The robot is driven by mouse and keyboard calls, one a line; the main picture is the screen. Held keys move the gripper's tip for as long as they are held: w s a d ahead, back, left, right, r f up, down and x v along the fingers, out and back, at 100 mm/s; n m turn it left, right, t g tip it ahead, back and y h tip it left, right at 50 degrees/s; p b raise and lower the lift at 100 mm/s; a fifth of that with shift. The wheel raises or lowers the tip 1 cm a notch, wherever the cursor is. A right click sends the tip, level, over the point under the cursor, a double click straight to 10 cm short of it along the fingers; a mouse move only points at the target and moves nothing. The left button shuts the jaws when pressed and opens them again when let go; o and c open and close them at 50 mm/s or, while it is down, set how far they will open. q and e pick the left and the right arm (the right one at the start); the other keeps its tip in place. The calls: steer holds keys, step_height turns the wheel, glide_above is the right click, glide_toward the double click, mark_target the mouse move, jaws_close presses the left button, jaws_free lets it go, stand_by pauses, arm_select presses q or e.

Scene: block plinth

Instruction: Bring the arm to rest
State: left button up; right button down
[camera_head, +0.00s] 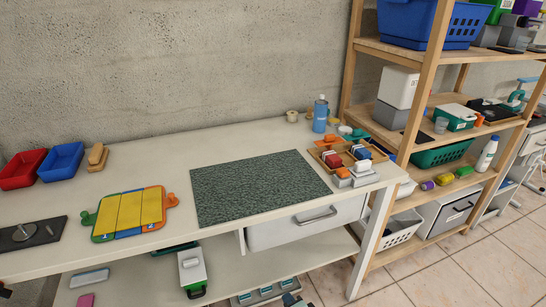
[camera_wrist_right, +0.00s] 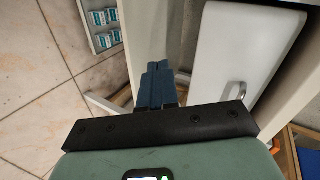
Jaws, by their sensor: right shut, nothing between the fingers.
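My right gripper (camera_head: 292,300) shows only as a small part at the bottom edge of the head view, low in front of the table. In the right wrist view its two dark blue fingers (camera_wrist_right: 156,82) are together, with nothing between them. They are apart from the white drawer front (camera_wrist_right: 248,48). Most of the right arm is hidden below the head view.
The white table (camera_head: 165,165) carries a dark green mat (camera_head: 255,185), a yellow puzzle board (camera_head: 130,213), red (camera_head: 22,168) and blue bins (camera_head: 62,161), and a wooden tray (camera_head: 325,160). A wooden shelf (camera_head: 425,60) stands at right. Tiled floor (camera_head: 480,270) is open at lower right.

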steer(key=s+d+f+n+g+h, duration=0.1)
steer(key=s+d+f+n+g, duration=0.4)
steer(key=s+f, duration=0.6)
steer(key=s+d+f+n+g+h, duration=0.1)
steer(key=s+d+f+g, duration=0.2)
steer(key=s+d+f, duration=0.55)
steer(key=s+a+f+n+g+p, duration=0.1)
steer(key=s+a+f+p, duration=0.1)
steer(key=s+f, duration=0.35)
arm_select(q)
steer(key=s+d+r+g+p, duration=0.1)
steer(key=s+r+p, duration=0.3)
steer(key=r+p, duration=0.4)
steer(key=s+d+r+g+h+p, duration=0.1)
steer(key=s+d+r+g+p, duration=0.1)
steer(key=r+p, duration=0.7)
step_height(320, 180, up, 3)
steer(key=shift+s+d+f+m+g+p, duration=0.1)
steer(key=shift+s+d+m+g+p, duration=0.25)
steer(key=shift+s+d, duration=0.55)
arm_select(e)
steer(key=s+a+r+g, duration=0.1)
steer(key=s+r, duration=0.3)
steer(key=r, duration=0.6)
steer(key=s+a+r+g+y, duration=0.1)
steer(key=s+a+r+g, duration=0.1)
steer(key=r, duration=0.8)
steer(key=shift+s+a+r+n, duration=0.3)
steer(key=shift+s+a+n, duration=0.1)
steer(key=shift+s, duration=0.5)
